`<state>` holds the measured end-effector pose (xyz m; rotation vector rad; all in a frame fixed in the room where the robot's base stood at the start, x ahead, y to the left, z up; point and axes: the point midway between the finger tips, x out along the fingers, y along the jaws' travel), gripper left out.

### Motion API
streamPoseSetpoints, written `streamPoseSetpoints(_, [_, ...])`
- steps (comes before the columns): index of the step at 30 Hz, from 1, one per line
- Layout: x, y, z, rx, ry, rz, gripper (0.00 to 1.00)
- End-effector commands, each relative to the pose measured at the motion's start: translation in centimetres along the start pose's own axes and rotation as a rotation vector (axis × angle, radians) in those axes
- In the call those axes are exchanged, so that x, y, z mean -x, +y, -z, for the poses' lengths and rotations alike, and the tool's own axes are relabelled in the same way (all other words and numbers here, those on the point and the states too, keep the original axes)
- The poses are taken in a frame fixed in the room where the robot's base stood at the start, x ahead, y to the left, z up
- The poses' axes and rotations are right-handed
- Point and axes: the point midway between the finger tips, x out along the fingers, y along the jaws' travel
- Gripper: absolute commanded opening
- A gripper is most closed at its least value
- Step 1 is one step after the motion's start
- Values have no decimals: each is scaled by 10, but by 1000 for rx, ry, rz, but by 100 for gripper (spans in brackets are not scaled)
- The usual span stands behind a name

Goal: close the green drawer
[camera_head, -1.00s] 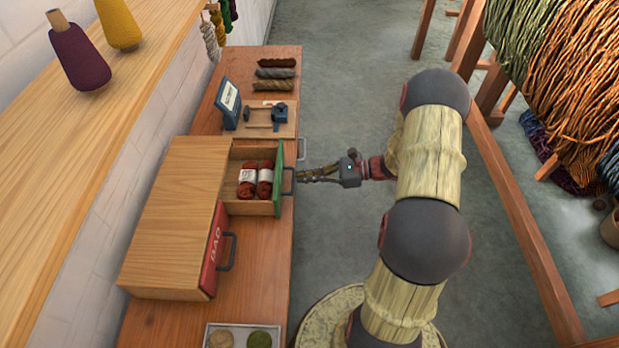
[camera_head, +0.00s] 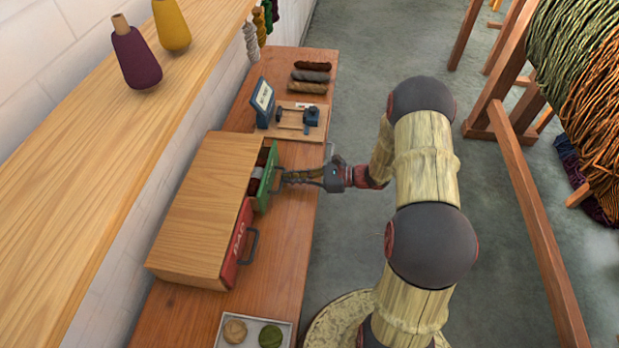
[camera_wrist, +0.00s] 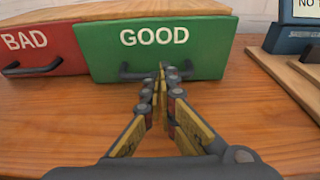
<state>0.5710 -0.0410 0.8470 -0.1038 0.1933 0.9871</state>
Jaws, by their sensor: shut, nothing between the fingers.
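The green drawer (camera_head: 267,178), marked GOOD, stands slightly open at the far end of the wooden cabinet (camera_head: 203,212). Dark red skeins show in its narrow gap in the head view. In the wrist view its green front (camera_wrist: 150,58) faces me, with a dark handle (camera_wrist: 135,73) low on it. My gripper (camera_head: 285,178) is shut and empty, its fingertips at the handle, seemingly against the drawer front.
A red drawer (camera_head: 238,244), marked BAD, sits shut beside the green one. A tray with two balls (camera_head: 253,332) lies at the near end of the bench. A small sign (camera_head: 263,101) and a tool board (camera_head: 297,120) stand beyond the cabinet.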

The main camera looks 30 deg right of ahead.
Motion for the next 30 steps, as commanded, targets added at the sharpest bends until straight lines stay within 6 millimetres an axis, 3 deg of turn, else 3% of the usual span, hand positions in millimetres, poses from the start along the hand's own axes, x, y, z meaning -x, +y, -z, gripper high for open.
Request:
streamPoseSetpoints(3, [-17, 1, -4, 1, 0, -3, 0])
streamPoseSetpoints(10, [-33, 0, -7, 0, 0, 0, 0])
streamPoseSetpoints(24, [-35, -1, -8, 2, -1, 1, 0])
streamPoseSetpoints(30, [-25, -2, -10, 1, -1, -1, 0])
